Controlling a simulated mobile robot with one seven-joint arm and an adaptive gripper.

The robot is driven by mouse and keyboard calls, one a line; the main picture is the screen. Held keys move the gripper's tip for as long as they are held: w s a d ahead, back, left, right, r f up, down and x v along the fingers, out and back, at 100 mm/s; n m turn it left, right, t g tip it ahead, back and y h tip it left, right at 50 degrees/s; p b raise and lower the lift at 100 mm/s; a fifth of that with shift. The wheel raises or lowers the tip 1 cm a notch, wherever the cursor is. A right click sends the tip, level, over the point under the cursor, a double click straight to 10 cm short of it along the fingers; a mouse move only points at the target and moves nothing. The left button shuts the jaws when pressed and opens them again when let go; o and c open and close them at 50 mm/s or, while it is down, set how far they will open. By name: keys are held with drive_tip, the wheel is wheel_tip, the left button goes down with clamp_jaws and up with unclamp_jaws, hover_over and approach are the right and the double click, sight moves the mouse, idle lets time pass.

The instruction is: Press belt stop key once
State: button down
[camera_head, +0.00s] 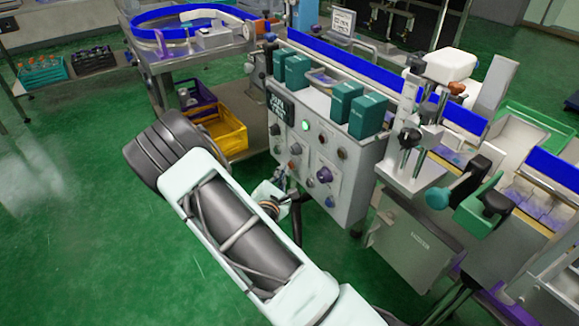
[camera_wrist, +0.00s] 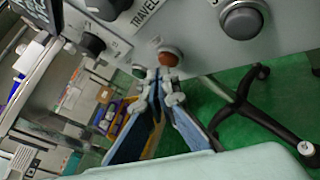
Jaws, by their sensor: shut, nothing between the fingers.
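The control panel is the pale grey front of a box in the head view (camera_head: 340,190), with a lit green lamp, knobs and keys. In the wrist view, a red round key (camera_wrist: 170,57) sits near the panel's lower edge, with a green key (camera_wrist: 139,71) to its left. I cannot read labels beside them. My gripper (camera_wrist: 160,82) is shut and empty, its fingertips just below the red and green keys in the picture. I cannot tell whether they touch. In the head view my gripper (camera_head: 284,182) is at the panel's lower left, partly hidden by my arm.
A knob labelled TRAVEL (camera_wrist: 110,8) and a large grey button (camera_wrist: 243,18) are close by on the panel. Teal boxes (camera_head: 368,115) stand atop the control box. A yellow crate (camera_head: 222,132) is behind my arm. Open green floor (camera_head: 70,240) lies left.

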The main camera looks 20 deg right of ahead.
drive_tip(key=shift+w+d, duration=0.1)
drive_tip(key=shift+d, duration=0.3)
idle(0.8)
drive_tip(key=shift+a, duration=0.15)
drive_tip(key=shift+s+a, duration=0.25)
drive_tip(key=shift+a, duration=0.4)
drive_tip(key=shift+s+a+p, duration=0.15)
drive_tip(key=shift+s+a, duration=0.1)
drive_tip(key=shift+a, duration=0.55)
drive_tip(key=shift+s+a+p, duration=0.15)
drive_tip(key=shift+s+a, duration=0.15)
drive_tip(key=shift+a, duration=0.5)
drive_tip(key=shift+s+a+p, duration=0.15)
drive_tip(key=shift+s+a, duration=0.1)
drive_tip(key=shift+a, duration=0.55)
